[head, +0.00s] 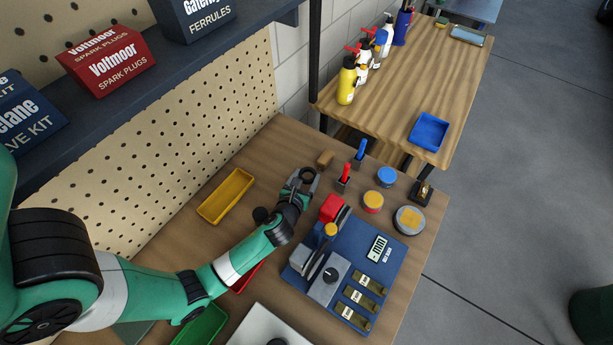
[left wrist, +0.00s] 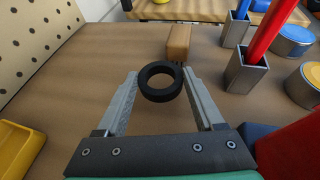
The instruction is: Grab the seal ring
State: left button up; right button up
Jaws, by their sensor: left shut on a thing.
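The seal ring (left wrist: 142,80) is a small black ring with an open middle. In the left wrist view it sits between the two fingertips of my left gripper (left wrist: 160,84), and the fingers touch it on both sides. In the head view the left gripper (head: 306,178) is over the wooden bench, with the dark ring (head: 308,171) at its tips. The gripper is shut on the ring. I cannot tell whether the ring is clear of the bench top. My right gripper is not in view.
A wooden block (head: 325,159) stands just beyond the ring. Red (head: 344,175) and blue (head: 361,151) tools stand in metal holders to its right. A yellow tray (head: 226,196) lies left, and a blue board with fixtures (head: 391,246) lies front right. Bare bench lies between tray and gripper.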

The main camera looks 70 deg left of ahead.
aim_at(305, 179)
pick_arm(q)
notch_tip(305, 179, up, 6)
jog(key=p, duration=0.5)
jog(key=shift+a+f, duration=0.1)
jog(key=shift+f, duration=0.1)
jog(key=s+a+p, duration=0.3)
jog(key=a, duration=0.2)
jog(key=s+a+p, duration=0.3)
jog(key=s+a, duration=0.1)
jog(key=a, duration=0.2)
jog(key=s+a+f+p, duration=0.1)
jog(key=s+a+p, duration=0.2)
jog(key=a, duration=0.2)
jog(key=shift+s+a, duration=0.2)
jog(key=shift+s, duration=0.05)
